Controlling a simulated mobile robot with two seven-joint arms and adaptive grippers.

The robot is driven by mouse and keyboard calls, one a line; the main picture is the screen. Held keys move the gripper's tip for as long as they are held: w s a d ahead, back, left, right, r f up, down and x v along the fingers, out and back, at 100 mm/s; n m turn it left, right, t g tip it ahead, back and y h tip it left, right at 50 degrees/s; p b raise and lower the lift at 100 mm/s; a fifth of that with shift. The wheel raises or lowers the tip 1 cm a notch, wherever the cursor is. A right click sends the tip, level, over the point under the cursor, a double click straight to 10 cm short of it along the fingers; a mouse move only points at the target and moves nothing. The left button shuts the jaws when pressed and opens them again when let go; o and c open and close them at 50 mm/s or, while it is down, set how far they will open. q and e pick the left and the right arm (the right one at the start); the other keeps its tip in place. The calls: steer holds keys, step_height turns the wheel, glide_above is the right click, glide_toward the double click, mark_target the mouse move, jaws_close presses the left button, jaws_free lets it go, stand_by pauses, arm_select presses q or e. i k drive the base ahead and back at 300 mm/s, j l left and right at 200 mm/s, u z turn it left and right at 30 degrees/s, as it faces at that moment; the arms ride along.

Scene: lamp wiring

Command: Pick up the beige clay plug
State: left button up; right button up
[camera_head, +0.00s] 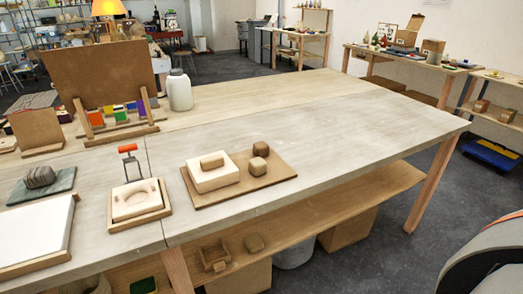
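A beige, rounded block (211,162), which looks like the clay plug, lies on a white slab (212,178). The slab rests on a brown board (262,182) on the worktable. Two darker brown clay lumps (258,167) sit on the same board, right of the slab. I cannot tell for certain which piece is the plug. Neither of my grippers is in view.
Left of the board is a wood-framed white mold (137,201) with a red-handled tool (128,149) behind it. A white jar (180,90) and an upright board (98,72) stand farther back. The table's right half (370,110) is clear.

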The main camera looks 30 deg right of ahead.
mark_target(257, 166)
steer(key=j+z, duration=0.15)
steer(key=z, duration=0.6)
steer(key=i, duration=0.05)
